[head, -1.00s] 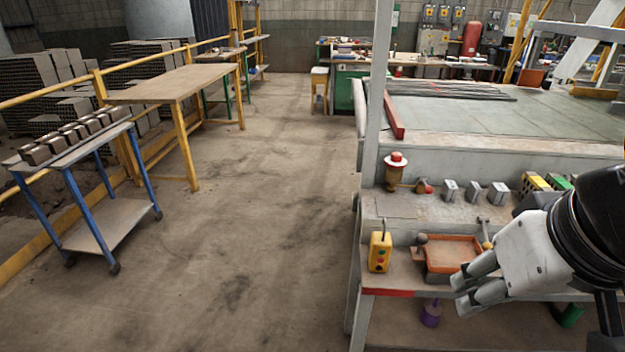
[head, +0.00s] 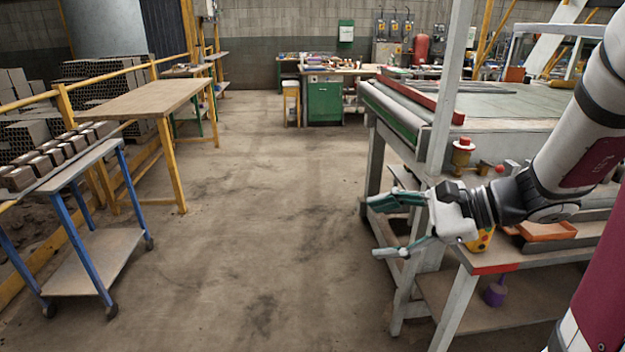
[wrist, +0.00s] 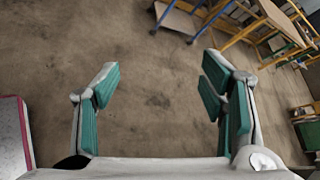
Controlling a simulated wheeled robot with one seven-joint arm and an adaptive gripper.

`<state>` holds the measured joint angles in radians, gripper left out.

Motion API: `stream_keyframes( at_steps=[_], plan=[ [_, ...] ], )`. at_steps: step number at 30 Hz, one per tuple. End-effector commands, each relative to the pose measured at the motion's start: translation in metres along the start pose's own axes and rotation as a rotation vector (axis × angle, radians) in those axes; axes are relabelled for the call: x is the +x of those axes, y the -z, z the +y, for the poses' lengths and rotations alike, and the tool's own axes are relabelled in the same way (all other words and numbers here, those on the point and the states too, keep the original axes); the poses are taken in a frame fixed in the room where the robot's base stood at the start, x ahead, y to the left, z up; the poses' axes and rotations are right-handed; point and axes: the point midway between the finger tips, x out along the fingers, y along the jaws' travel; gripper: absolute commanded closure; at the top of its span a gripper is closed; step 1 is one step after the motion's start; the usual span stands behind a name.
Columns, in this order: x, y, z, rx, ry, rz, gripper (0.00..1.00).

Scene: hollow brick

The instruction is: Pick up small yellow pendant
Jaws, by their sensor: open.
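The small yellow pendant (head: 485,240) is on the workbench near its left corner in the head view. My gripper partly hides it, so only part of its yellow body shows. My gripper (head: 375,228) is open and empty, with its fingers pointing left over the aisle, away from the pendant. In the wrist view the two green-padded fingers of my gripper (wrist: 160,72) are spread wide over bare floor. The pendant is not seen in the wrist view.
The bench edge (head: 492,269) has a red strip. A grey post (head: 450,90) rises behind my gripper. A blue trolley (head: 85,215) stands left; the aisle is clear.

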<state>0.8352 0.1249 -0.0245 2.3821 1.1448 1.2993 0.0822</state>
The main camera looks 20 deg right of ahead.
Motion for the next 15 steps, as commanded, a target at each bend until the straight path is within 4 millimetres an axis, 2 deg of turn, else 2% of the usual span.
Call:
stream_keyframes(
  at_steps=[1, 4, 7, 9, 12, 15],
  plan=[
    [-0.005, 0.037, -0.013, 0.110, 0.109, -0.017, 0.35],
    [-0.031, 0.098, -0.038, 0.296, 0.344, -0.054, 0.35],
    [-0.069, 0.166, -0.051, 0.458, 0.587, -0.079, 0.35],
    [-0.097, 0.210, -0.050, 0.551, 0.746, -0.091, 0.35],
    [-0.136, 0.264, -0.039, 0.652, 0.943, -0.099, 0.35],
    [-0.165, 0.301, -0.024, 0.717, 1.087, -0.100, 0.35]
  ],
)
